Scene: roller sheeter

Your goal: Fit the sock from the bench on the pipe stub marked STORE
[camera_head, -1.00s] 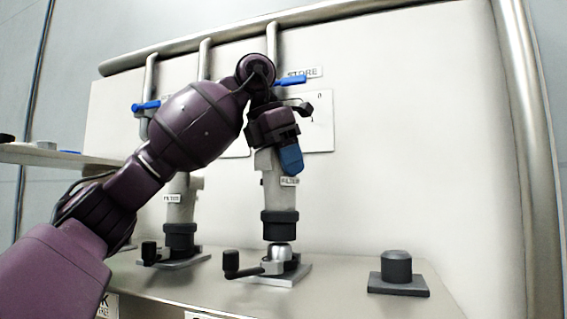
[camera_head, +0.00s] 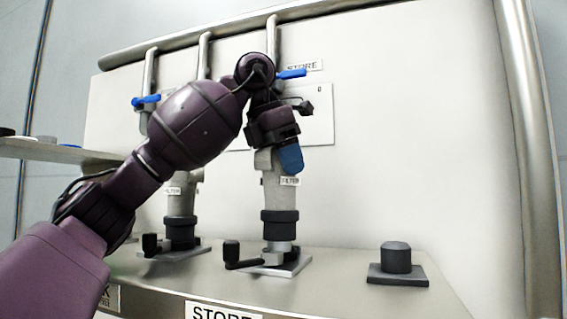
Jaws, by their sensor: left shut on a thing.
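The sock (camera_head: 273,192) is a light grey upright tube with a FILTER label and a dark collar (camera_head: 279,226) at its lower end. My left gripper (camera_head: 287,155), with a blue fingertip, is shut on its upper end; the arm partly hides the grip. A silver pipe stub (camera_head: 279,246) stands directly below the collar on a grey base plate with a dark crank handle (camera_head: 240,258). Only a short silver band shows under the collar; it looks to be over the stub's top. A STORE label (camera_head: 222,312) is on the bench edge below. My right gripper is out of view.
A similar grey tube (camera_head: 181,205) with a FILTER label stands on another base at left. A dark capped stub (camera_head: 396,260) stands at right. Blue-handled valves (camera_head: 291,73) hang behind on pipes. The bench (camera_head: 345,280) is clear between the middle and right stubs.

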